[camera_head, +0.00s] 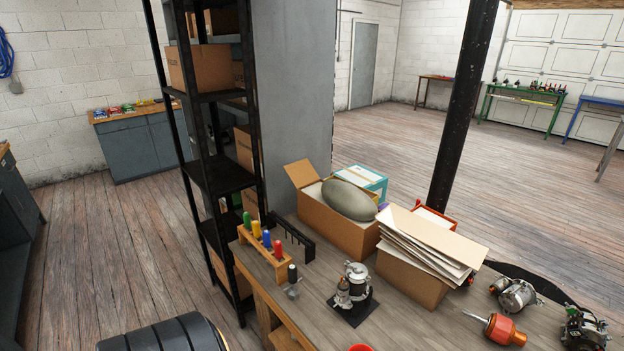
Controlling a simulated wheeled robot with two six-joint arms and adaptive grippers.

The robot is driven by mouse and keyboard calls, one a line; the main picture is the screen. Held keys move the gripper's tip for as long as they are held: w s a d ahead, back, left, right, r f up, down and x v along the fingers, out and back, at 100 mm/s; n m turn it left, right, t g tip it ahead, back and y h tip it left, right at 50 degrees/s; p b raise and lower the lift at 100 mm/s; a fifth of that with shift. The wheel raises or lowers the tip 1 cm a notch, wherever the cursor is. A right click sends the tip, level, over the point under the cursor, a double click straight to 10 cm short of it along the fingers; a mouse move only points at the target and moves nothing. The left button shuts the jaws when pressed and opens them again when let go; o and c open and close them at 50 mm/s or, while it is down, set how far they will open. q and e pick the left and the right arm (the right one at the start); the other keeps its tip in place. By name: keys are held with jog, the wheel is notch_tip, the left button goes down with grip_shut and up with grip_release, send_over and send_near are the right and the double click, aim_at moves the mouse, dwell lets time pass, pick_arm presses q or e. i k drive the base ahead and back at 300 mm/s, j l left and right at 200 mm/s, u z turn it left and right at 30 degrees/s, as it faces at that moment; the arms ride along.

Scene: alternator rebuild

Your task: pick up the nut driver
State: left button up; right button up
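A wooden rack (262,250) at the near left of the workbench holds a row of upright tools with coloured handles: a green handle (247,220), a yellow handle (256,229), a blue handle (267,239) and a red handle (278,249). A tool with a black handle (292,274) stands beside the front end of the rack, over a small grey metal piece. I cannot tell which of these is the nut driver, as their tips are hidden or too small. Neither of my grippers is in view.
Behind the rack is a black slotted holder (293,240). An alternator assembly (353,287) stands on a dark pad. Open cardboard boxes (340,222) fill the back of the bench; metal units (515,294) and an orange-red part (503,331) lie right. Black shelving (218,175) adjoins the bench.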

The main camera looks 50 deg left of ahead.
aim_at(278, 244)
jog(key=u, duration=1.9)
